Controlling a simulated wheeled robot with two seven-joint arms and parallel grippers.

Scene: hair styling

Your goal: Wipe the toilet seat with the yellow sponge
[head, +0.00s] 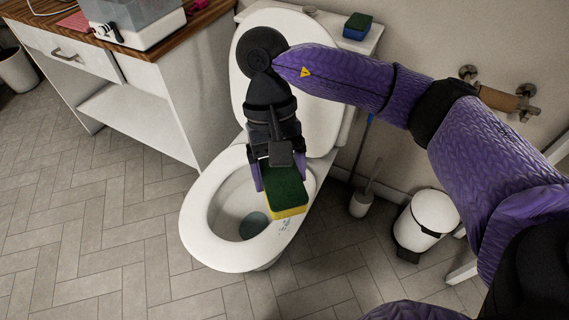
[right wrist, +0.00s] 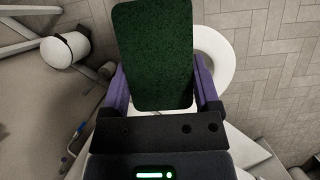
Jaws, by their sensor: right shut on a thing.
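The yellow sponge (head: 285,198) has a green scouring top and a yellow underside. My right gripper (head: 275,182) is shut on the sponge and holds it over the right side of the toilet seat (head: 197,222). I cannot tell whether the sponge touches the rim. In the right wrist view, the sponge's green face (right wrist: 152,55) sits between the two fingers, in front of the white toilet rim (right wrist: 217,57). Small blue marks (head: 285,225) show on the rim beside the sponge. The toilet lid (head: 322,110) is raised. My left gripper is out of view.
A second sponge (head: 357,25), green and blue, lies on the toilet tank at the back. A toilet brush (head: 362,203) and a white bin (head: 428,218) stand right of the toilet. A white cabinet (head: 175,100) stands at the left. The tiled floor at front left is clear.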

